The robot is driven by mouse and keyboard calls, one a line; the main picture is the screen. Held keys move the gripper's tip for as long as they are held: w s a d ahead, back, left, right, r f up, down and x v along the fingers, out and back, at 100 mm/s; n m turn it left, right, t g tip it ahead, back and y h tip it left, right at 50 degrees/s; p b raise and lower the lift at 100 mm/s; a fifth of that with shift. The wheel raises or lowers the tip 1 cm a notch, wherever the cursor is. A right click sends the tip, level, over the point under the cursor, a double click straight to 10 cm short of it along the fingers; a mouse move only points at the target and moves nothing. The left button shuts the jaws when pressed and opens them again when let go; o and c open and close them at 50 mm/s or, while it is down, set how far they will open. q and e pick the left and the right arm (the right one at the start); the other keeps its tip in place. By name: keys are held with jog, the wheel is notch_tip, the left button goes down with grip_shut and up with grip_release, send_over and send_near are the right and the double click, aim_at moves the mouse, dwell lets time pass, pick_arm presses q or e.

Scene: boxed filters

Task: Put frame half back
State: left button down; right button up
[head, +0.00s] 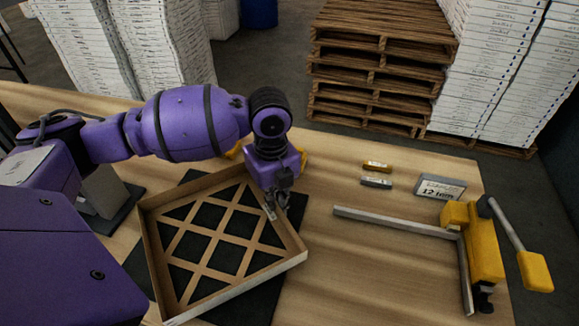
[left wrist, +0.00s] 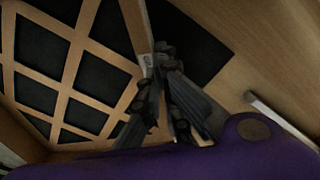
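The frame half (head: 223,239) is a shallow brown cardboard frame with a diagonal lattice and a raised wall. It lies over a black mat (head: 262,300) on the wooden table, lattice showing. My left gripper (head: 274,207) points down at its right wall. In the left wrist view the fingers (left wrist: 163,88) stand on either side of that wall and look closed on it; the exact contact is partly hidden. The lattice also shows in the left wrist view (left wrist: 72,48). I cannot tell whether the frame half is lifted off the mat. My right gripper is not in view.
On the right of the table (head: 350,285) stand a yellow lever tool (head: 486,243) with a grey L-shaped bar, a small label box (head: 441,187), and a yellow (head: 377,166) and a grey (head: 376,183) small block. Pallets (head: 375,75) and white stacks lie beyond the table.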

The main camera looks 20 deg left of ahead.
pick_arm(q)
jog(key=shift+f, duration=0.15)
jog(key=c, duration=2)
grip_release()
notch_tip(320, 180, up, 12)
jog(key=shift+r+p, duration=0.2)
jog(key=shift+p, duration=0.15)
